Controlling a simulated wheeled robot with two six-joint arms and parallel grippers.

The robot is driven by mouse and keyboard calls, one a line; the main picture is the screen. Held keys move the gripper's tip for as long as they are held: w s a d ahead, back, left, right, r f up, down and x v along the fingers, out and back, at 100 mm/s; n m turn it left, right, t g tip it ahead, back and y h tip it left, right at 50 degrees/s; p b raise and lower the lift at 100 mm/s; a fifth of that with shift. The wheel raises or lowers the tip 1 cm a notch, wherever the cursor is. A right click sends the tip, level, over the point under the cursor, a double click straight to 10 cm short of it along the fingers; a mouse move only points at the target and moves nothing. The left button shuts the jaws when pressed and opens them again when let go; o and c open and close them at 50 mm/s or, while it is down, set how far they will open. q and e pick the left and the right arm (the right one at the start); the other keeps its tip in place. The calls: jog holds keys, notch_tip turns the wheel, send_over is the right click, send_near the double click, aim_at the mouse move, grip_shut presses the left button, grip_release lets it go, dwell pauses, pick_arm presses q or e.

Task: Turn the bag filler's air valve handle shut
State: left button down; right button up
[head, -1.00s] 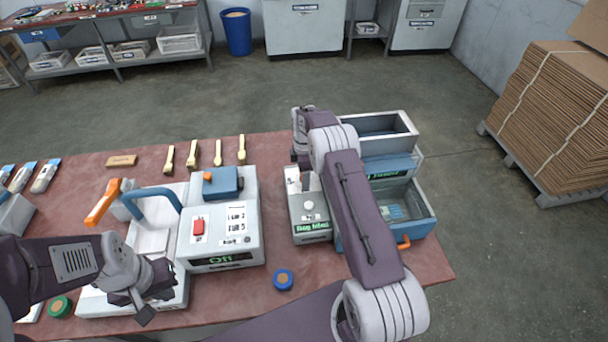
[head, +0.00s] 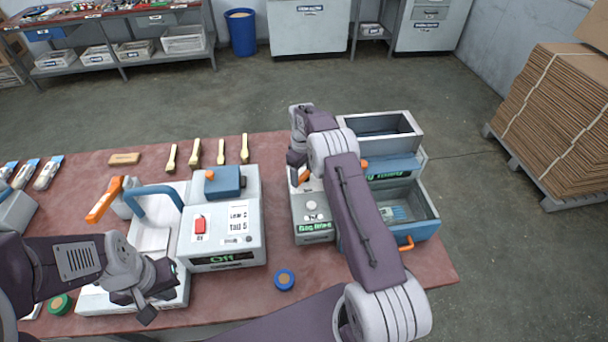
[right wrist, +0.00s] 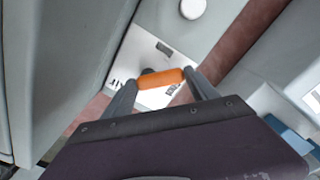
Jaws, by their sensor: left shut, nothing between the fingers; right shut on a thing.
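The bag filler (head: 312,212) is a pale grey box with a green-lit display and a round white knob, right of the table's middle. Its orange air valve handle (right wrist: 162,78) lies between my right gripper's fingers (right wrist: 160,80) in the right wrist view, over a white plate with a partly hidden label. In the head view an orange bit of the handle (head: 304,177) shows beside my right gripper (head: 297,165); the fingers are largely hidden by the wrist. My right gripper is shut on the handle. My left gripper (head: 150,298) is shut and empty over the press's front left.
The grey press (head: 222,245) with blue and orange levers and an "Off" display stands left of the bag filler. Grey-blue bins (head: 425,215) stand close on its right.

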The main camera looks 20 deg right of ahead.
jog(key=m, duration=0.4)
jog(key=shift+w+a+m, duration=0.1)
jog(key=shift+w+m, duration=0.2)
jog(key=shift+w, duration=0.1)
jog(key=shift+w+m, duration=0.2)
jog(key=shift+m, duration=0.8)
jog(key=shift+w+m, duration=0.15)
jog(key=shift+m, duration=0.85)
jog(key=shift+w+r+m, duration=0.1)
jog(key=shift+m, duration=0.2)
jog(key=o, duration=1.4)
jog(key=shift+c, duration=0.2)
notch_tip(320, 180, up, 9)
